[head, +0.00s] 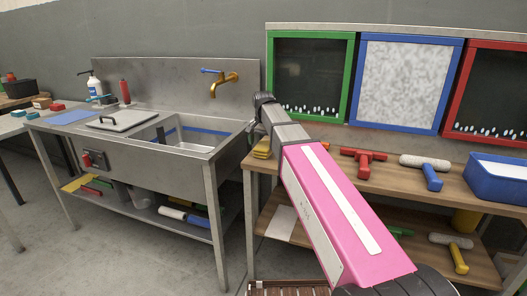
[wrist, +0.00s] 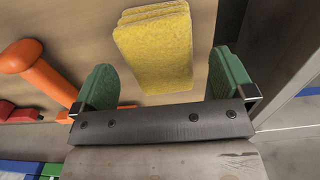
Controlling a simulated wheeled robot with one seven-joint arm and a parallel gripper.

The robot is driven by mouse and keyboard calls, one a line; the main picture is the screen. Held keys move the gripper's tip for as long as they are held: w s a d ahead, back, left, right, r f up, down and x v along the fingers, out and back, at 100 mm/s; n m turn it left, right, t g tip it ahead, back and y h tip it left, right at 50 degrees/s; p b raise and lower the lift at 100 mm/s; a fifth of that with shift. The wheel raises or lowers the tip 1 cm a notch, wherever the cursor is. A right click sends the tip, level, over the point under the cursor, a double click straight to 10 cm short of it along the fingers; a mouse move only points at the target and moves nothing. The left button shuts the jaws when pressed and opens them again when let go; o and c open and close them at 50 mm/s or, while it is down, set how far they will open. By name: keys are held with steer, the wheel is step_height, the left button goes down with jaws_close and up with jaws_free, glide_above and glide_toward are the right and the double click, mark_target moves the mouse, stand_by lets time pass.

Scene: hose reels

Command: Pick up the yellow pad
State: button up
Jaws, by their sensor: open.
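The yellow pad (wrist: 155,52) lies on a wooden surface in the wrist view, its upper edge showing layers like a small stack. In the head view yellow pads (head: 262,152) sit at the left end of the wooden bench, partly hidden by my arm. My gripper (wrist: 164,80) is open, with one green finger on each side of the yellow pad in the picture. Nothing is held between the fingers. Whether the fingers are level with the pad or above it, I cannot tell. In the head view the fingers are not visible.
An orange tool (wrist: 38,72) lies left of the left finger. The wooden bench (head: 395,180) also carries a red tool (head: 362,160), a blue-handled roller (head: 428,168) and a blue bin (head: 497,180). A metal sink unit (head: 140,165) stands left of the bench.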

mark_target(263, 146)
step_height(263, 146, down, 4)
steer(key=shift+s+r, duration=0.1)
steer(key=shift+r, duration=0.1)
steer(key=c, duration=1)
steer(key=shift+r, duration=0.2)
step_height(263, 146, up, 4)
steer(key=shift+f, duration=0.1)
steer(key=s+a+r, duration=0.2)
steer(key=s, duration=0.1)
steer(key=s+a+r, duration=0.2)
steer(key=s, duration=0.1)
steer(key=s+a+r, duration=0.2)
steer(key=s+r, duration=0.1)
steer(key=s, duration=0.1)
